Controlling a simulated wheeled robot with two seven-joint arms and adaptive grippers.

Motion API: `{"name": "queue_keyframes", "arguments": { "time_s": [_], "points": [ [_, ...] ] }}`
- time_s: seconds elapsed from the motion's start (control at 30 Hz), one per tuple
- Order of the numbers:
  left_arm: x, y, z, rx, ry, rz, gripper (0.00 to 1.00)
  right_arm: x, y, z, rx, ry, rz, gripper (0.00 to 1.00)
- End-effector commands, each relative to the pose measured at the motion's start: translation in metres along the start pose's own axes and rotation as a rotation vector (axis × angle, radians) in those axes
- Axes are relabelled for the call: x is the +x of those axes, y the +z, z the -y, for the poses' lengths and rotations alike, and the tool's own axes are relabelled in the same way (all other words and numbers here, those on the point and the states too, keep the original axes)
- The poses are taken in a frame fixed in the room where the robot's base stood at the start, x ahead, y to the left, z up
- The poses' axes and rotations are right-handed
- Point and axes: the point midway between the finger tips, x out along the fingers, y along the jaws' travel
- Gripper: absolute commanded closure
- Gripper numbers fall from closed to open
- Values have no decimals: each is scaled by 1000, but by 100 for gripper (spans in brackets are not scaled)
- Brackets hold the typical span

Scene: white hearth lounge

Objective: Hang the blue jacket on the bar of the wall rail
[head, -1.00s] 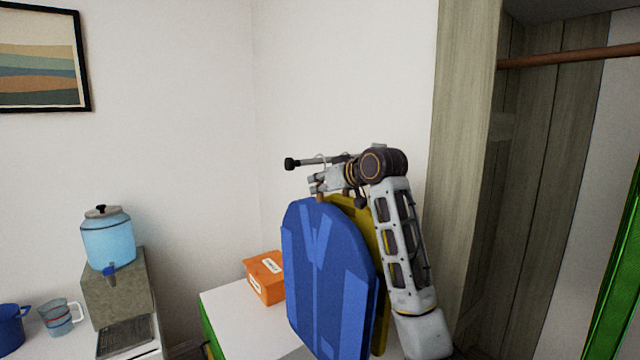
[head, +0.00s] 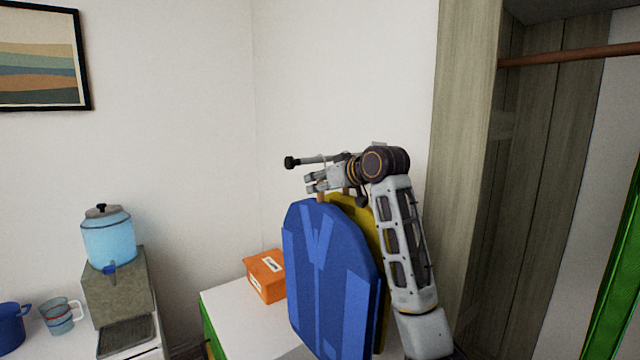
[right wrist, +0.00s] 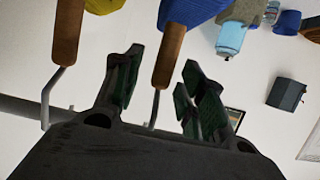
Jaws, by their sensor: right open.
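The blue jacket (head: 330,280) is a flat board-like shape, upright in the middle of the head view. Its wooden hanger neck (right wrist: 169,55) and thin metal hook show in the right wrist view. My right gripper (head: 314,183) is open at the hanger's top, with fingers on both sides of the hook and apart from it. The bar of the wall rail (head: 308,161), with a black end knob, runs just above and behind the gripper. It also shows in the right wrist view (right wrist: 25,111). Where the hook meets the bar is hidden. My left gripper is not in view.
A yellow jacket (head: 360,212) hangs close behind the blue one, with its own hanger (right wrist: 66,32). An orange box (head: 266,276) sits on a white-topped cabinet (head: 235,305) below. A wardrobe with a wooden rod (head: 570,56) stands at right.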

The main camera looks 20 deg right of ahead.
Motion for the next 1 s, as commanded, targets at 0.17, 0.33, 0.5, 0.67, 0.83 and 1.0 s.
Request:
{"name": "queue_keyframes", "arguments": {
  "time_s": [0.17, 0.33, 0.5, 0.67, 0.83, 1.0],
  "points": [
    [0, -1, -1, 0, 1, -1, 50, -14, 0, 0, 0, 1, -1, 59],
    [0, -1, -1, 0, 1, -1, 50, -35, 0, -1, -1, 2, -2, 59],
    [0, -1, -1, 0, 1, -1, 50, -60, 0, 0, -1, 1, -2, 59],
    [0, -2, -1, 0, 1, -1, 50, -84, -1, 0, -2, 1, -4, 59],
    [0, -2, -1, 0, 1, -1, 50, -103, -1, 0, -1, 1, -2, 59],
    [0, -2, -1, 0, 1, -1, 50, -114, -1, 0, -1, 1, -3, 59]
  ]
}}
